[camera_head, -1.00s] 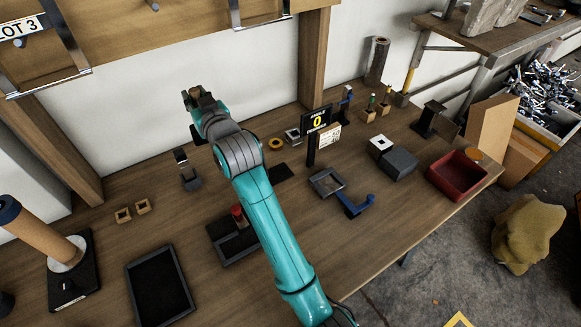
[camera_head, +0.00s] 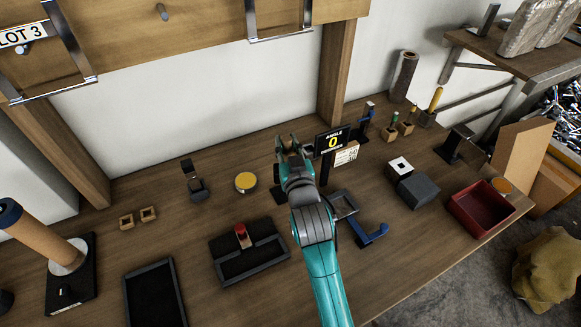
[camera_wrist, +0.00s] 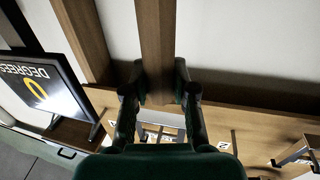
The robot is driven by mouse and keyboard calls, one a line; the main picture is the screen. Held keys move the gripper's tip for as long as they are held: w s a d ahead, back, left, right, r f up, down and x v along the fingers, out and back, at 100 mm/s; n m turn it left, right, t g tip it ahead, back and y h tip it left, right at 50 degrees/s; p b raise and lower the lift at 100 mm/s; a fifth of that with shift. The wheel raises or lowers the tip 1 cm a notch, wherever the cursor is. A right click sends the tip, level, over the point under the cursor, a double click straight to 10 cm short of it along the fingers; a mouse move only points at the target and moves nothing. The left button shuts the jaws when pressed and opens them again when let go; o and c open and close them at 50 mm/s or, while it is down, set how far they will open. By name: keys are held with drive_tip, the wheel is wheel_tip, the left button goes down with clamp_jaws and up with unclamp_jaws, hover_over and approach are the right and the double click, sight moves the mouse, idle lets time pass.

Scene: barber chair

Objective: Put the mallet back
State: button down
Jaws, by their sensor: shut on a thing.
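My gripper (camera_head: 290,143) is over the back of the bench, just left of the angle display. In the wrist view its two fingers (camera_wrist: 158,98) are shut on a straight wooden bar (camera_wrist: 157,45), which looks like the mallet's handle. The bar runs up out of that picture. The mallet's head does not show clearly in either view. In the head view the held part is small and mostly hidden by the gripper. I cannot tell which spot on the bench is the mallet's place.
The angle display (camera_head: 332,141) reads 0 and stands close to my gripper. A wooden post (camera_head: 335,70) rises behind. A yellow disc (camera_head: 246,182), a black tray with a red-topped piece (camera_head: 242,236), a grey block (camera_head: 417,190) and a red bin (camera_head: 480,209) are on the bench.

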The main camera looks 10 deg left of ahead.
drive_tip(key=shift+f, duration=2.95)
drive_tip(key=c, duration=0.9)
unclamp_jaws()
drive_tip(key=shift+f, duration=0.2)
drive_tip(key=shift+c, duration=0.2)
drive_tip(key=shift+r, duration=0.1)
drive_tip(key=shift+s, duration=0.2)
drive_tip(key=v, duration=1.1)
drive_tip(key=shift+s+d, duration=0.15)
drive_tip(key=shift+s, duration=0.15)
drive_tip(key=shift+s+r, duration=0.1)
